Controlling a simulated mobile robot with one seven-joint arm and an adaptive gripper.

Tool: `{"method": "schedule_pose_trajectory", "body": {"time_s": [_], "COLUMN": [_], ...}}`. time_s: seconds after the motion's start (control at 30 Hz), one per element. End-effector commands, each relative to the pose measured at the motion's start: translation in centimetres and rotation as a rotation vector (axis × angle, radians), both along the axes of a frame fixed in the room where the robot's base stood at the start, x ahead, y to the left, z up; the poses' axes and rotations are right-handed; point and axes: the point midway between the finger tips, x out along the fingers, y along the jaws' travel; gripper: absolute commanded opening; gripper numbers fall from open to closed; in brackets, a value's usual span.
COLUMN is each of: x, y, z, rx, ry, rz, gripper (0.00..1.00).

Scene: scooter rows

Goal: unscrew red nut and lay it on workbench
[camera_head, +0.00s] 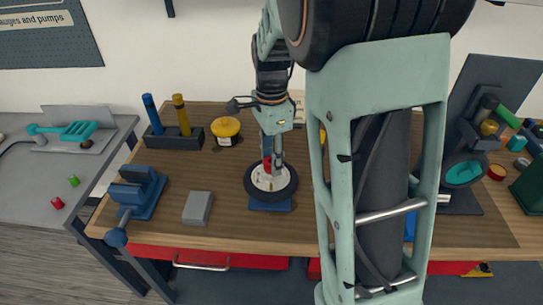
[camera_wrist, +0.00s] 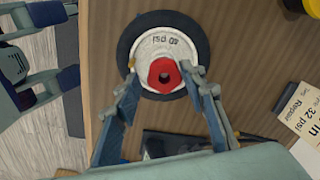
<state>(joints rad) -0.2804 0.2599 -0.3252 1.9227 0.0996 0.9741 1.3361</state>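The red nut (camera_wrist: 165,76) sits on the white hub (camera_wrist: 143,50) of a small black-tyred wheel (camera_wrist: 128,40). In the head view the wheel (camera_head: 252,190) lies flat on a blue base (camera_head: 270,206) on the wooden workbench (camera_head: 160,219). My gripper (camera_wrist: 164,80) points down at the hub, with its two fingers apart on either side of the nut. Gaps show between the fingers and the nut. In the head view my gripper (camera_head: 273,168) is above the hub and largely hides the nut.
A grey block (camera_head: 198,208) and a blue vise (camera_head: 140,193) are left of the wheel. A yellow round object (camera_head: 225,127) and a holder with blue and yellow handles (camera_head: 174,137) stand behind. A printed card (camera_wrist: 298,112) lies nearby. Bare wood lies between the block and the wheel.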

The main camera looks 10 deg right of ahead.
Motion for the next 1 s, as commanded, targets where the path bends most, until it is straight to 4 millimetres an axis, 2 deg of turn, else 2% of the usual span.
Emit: {"method": "schedule_pose_trajectory", "body": {"time_s": [0.03,0.27,0.43,0.67,0.7,0.87,1.0], "x": [0.00,-0.18,-0.33,-0.41,-0.44,-0.31,-0.18], "y": [0.00,-0.02,-0.06,-0.09,-0.05,-0.04,-0.02], "z": [0.01,-0.05,-0.15,-0.25,-0.21,-0.13,-0.06], "rx": [0.000,0.000,0.000,0.001,0.001,0.001,0.000], "ry": [0.000,0.005,0.010,0.012,0.013,0.009,0.005], "rz": [0.000,0.000,0.063,0.331,0.335,0.331,0.330], "gripper": [0.30,0.06,0.06,0.06,0.32,0.50,0.50]}}
